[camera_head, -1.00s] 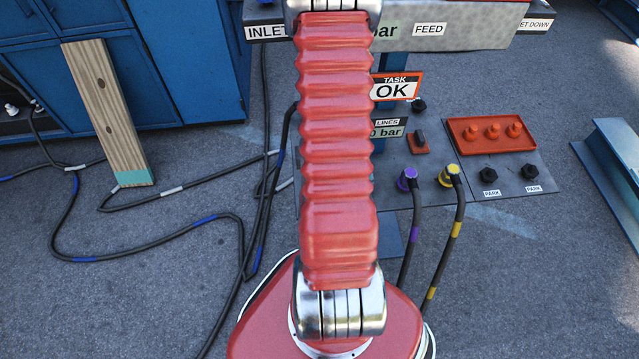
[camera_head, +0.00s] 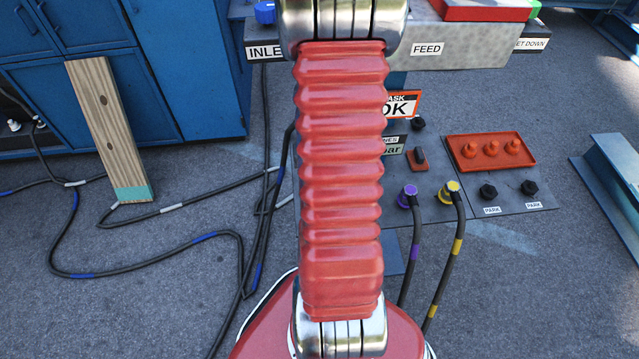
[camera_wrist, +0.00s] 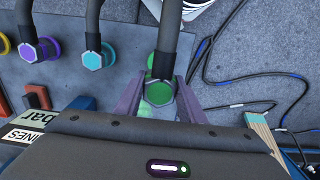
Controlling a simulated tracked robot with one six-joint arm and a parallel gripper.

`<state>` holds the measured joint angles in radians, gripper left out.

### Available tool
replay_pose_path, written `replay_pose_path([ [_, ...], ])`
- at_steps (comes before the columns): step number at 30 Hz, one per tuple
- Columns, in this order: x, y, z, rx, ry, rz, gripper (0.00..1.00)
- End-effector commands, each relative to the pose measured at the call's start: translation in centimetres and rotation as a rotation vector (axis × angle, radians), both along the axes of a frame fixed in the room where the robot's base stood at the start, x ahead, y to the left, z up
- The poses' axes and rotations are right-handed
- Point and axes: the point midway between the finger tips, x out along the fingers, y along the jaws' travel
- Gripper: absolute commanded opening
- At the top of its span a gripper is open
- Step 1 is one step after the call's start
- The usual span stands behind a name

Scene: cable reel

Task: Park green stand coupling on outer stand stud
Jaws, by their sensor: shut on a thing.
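The green coupling (camera_wrist: 160,91) sits on the end of a dark hose in the middle of the wrist view. My gripper (camera_wrist: 159,104) is shut on it, one finger on each side. More green shows just below it, and I cannot tell whether the coupling is seated on a stud or free. In the head view, two black hex studs labelled PARK stand on the floor plate, a left one (camera_head: 488,191) and a right one (camera_head: 528,187). Both look bare. My gripper and the green coupling are not visible in the head view, where my red arm covers the middle.
A purple coupling (camera_head: 408,195) and a yellow coupling (camera_head: 451,190) stand left of the studs with hoses attached. A cyan coupling (camera_wrist: 97,56) is beside the green one. A red tray (camera_head: 491,151) with orange caps lies behind the studs. Loose cables cover the left floor.

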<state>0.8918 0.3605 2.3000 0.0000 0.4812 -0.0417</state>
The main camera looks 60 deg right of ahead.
Motion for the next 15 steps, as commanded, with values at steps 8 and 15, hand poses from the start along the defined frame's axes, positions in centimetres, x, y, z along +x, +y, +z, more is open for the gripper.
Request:
replay_pose_path([
  [8,0.0,0.0,0.0,-0.001,-0.001,0.000,0.09],
  [15,1.1,0.4,-0.1,-0.001,-0.001,0.026,0.09],
])
